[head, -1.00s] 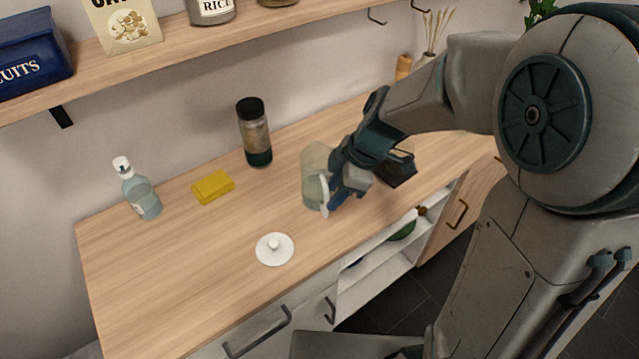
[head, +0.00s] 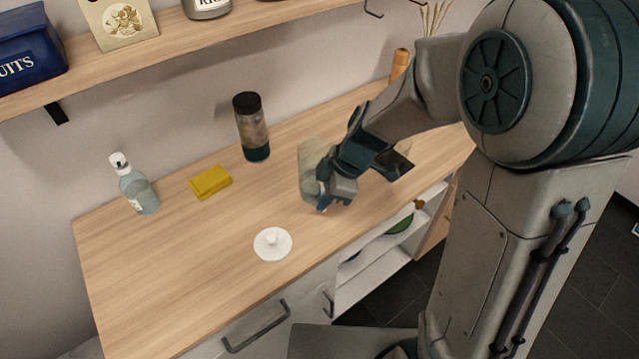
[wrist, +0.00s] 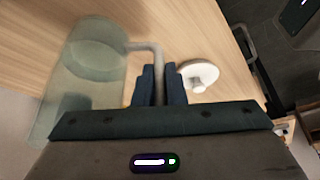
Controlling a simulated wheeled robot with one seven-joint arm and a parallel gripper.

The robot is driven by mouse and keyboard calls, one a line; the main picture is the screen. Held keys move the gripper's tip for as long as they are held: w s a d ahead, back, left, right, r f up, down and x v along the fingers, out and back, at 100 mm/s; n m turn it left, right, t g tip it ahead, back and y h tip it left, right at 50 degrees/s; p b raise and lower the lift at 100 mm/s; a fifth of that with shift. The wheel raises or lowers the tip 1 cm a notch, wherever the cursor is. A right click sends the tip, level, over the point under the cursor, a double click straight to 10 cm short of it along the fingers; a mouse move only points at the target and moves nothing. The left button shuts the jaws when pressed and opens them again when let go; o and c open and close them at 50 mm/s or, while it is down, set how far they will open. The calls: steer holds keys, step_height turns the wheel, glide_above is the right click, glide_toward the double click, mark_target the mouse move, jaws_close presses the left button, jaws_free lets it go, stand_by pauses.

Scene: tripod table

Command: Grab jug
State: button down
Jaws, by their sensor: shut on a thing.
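The jug (head: 309,170) is a pale, see-through vessel standing on the wooden counter, partly hidden behind my gripper in the head view. In the wrist view the jug (wrist: 88,75) is on the left, with its pale handle reaching right and down between my fingers. My gripper (wrist: 159,85) is shut on that handle, a dark finger on each side of it. In the head view my gripper (head: 325,203) is at the front right side of the jug.
A white round lid (head: 272,244) lies in front of the jug. A yellow sponge (head: 210,182), a clear bottle (head: 135,185) and a dark-capped jar (head: 251,128) stand to the left and back. A dark object (head: 394,164) is right of my wrist. The front left counter (head: 160,275) is clear.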

steer(key=shift+r, duration=0.25)
steer(key=shift+r, duration=0.75)
steer(key=s+d+r+b, duration=0.1)
steer(key=d+r+b, duration=0.1)
steer(key=d+r, duration=0.7)
steer(key=shift+s+d, duration=0.3)
steer(key=shift+d, duration=1)
